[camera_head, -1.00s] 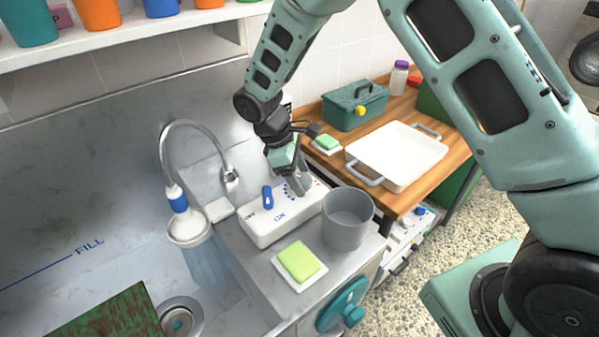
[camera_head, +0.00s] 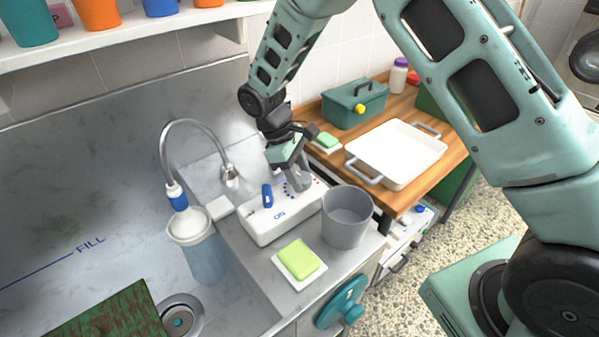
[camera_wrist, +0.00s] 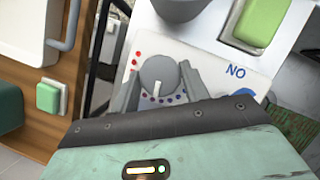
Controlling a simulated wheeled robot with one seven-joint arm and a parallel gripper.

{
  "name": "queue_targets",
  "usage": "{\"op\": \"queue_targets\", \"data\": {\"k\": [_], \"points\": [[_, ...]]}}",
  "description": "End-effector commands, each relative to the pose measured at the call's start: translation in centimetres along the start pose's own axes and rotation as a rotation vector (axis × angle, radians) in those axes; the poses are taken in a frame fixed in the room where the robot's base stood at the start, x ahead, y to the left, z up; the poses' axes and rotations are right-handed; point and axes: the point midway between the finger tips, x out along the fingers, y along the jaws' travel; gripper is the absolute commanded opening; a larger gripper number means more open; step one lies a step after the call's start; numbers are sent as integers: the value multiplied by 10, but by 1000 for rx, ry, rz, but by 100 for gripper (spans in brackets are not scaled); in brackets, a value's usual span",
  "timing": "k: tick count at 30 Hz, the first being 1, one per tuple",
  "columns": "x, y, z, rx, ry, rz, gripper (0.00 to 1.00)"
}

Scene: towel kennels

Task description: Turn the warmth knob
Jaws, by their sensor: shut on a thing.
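The warmth knob (camera_wrist: 160,75) is a round grey knob with a white pointer line, on a white control box (camera_head: 262,228). In the wrist view the pointer faces down the picture, toward blue dots; red dots run up the left side. My gripper (camera_wrist: 160,84) is shut on the knob, one finger at each side. In the head view my gripper (camera_head: 301,180) reaches down to the box from above and its fingers hide part of the knob. A blue switch (camera_head: 267,196) marked ON stands left of it on the box.
A grey cup (camera_head: 346,218) stands close at the right of the box. A green sponge on a white dish (camera_head: 299,259) lies in front. A faucet (camera_head: 190,125) and tub are left. A white tray (camera_head: 397,150) and green toolbox (camera_head: 354,104) sit on the wooden counter behind.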

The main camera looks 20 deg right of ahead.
Motion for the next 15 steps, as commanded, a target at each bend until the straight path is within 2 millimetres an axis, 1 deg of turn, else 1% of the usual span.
{"op": "queue_targets", "data": {"k": [3, 4, 5, 6, 15], "points": [[-1, 0, -1, -2, 3, 2, 22], [-1, 0, -1, -2, 3, 2, 48], [-1, 0, -1, -2, 3, 2, 56], [-1, 0, -1, -2, 3, 2, 67], [-2, 0, -1, -3, 2, 2, 67]]}}
